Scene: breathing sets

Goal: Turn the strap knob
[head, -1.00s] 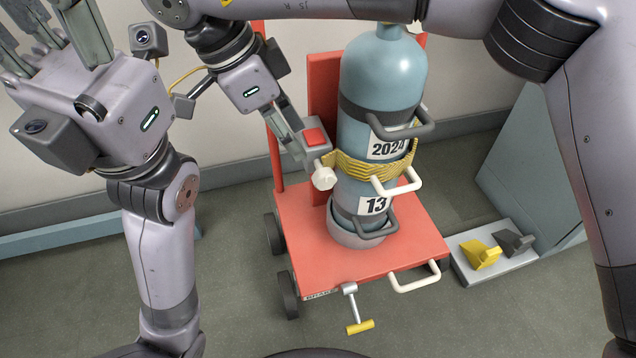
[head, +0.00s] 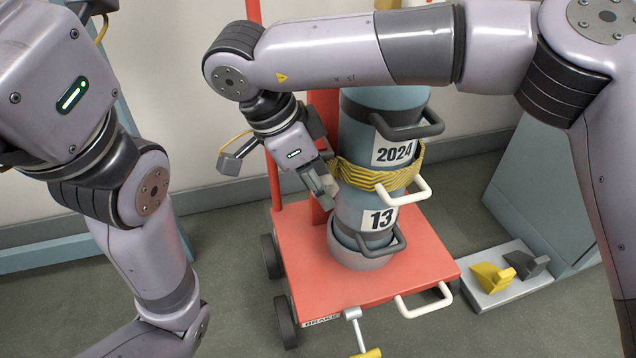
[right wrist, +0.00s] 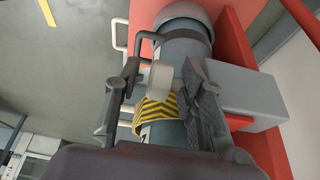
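The blue gas cylinder (head: 355,208) stands upright on the red cart (head: 320,275). A yellow-and-black strap (head: 405,170) wraps around it. In the right wrist view the pale strap knob (right wrist: 160,82) lies between the two fingers of my right gripper (right wrist: 160,88), beside the strap (right wrist: 158,112). The fingers are apart, with visible gaps to the knob. In the head view my right gripper (head: 322,192) is at the cylinder's left side and hides the knob. My left wrist shows at the upper left; its fingers are out of the picture.
A brake lever (head: 355,330) hangs at the cart's front. A yellow wedge (head: 490,275) and a dark wedge (head: 527,263) sit on a low platform (head: 490,300) at the right.

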